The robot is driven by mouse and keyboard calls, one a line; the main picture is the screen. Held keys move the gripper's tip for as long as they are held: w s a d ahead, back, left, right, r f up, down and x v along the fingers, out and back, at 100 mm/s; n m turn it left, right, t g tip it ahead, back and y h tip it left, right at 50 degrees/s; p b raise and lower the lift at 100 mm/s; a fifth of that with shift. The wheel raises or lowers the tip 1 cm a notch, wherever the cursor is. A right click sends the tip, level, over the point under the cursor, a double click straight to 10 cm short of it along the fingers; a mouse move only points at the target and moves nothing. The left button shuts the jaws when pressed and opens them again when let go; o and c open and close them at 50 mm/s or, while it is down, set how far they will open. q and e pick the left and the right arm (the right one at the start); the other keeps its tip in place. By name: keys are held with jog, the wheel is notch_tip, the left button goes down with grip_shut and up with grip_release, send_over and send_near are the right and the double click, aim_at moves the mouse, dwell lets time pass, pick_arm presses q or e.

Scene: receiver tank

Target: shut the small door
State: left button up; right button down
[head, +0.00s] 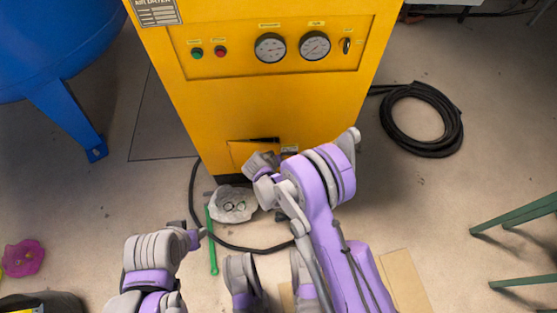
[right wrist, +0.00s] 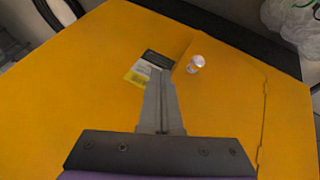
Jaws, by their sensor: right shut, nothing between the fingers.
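The small door (head: 239,153) is a yellow panel low on the front of the yellow cabinet (head: 190,110). A dark wedge-shaped gap shows along its top edge in the head view, so it looks slightly ajar. In the right wrist view the door (right wrist: 228,95) bears a round pale knob (right wrist: 195,64), and thin seams mark its edges. My right gripper (head: 260,163) is in front of the door and partly covers it. Its fingers (right wrist: 161,85) are shut and empty, beside the knob; contact cannot be told. My left gripper (head: 200,235) is low on the left, away from the door; its fingers are unclear.
A crumpled pale bag (head: 233,204) lies on the floor below the cabinet, beside a green rod (head: 212,240) and a black cable. A coiled black hose (head: 452,130) lies on the right. A blue tank (head: 50,50) stands left. Green legs (head: 520,212) stand right.

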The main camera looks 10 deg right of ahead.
jog(key=s+d+r+p, duration=0.3)
jog(key=s+r, duration=0.3)
jog(key=r, duration=0.2)
jog(key=s+a+n+t+y, duration=0.15)
jog(key=a+n, duration=0.25)
jog(key=n, duration=1.2)
jog(key=s+a+n+t+y, duration=0.1)
jog(key=a+n+t, duration=0.15)
jog(key=n, duration=1.35)
jog(key=shift+g, duration=0.5)
jog(key=b+x, duration=0.1)
jog(key=x, duration=0.3)
jog(key=w+b+x, duration=0.1)
jog(key=x, duration=0.3)
jog(key=r+b+x, duration=0.1)
jog(key=b+x, duration=0.1)
jog(key=x, duration=0.2)
jog(key=shift+w+a+f, duration=0.1)
jog(key=shift+w+a, duration=0.05)
jog(key=shift+w, duration=0.7)
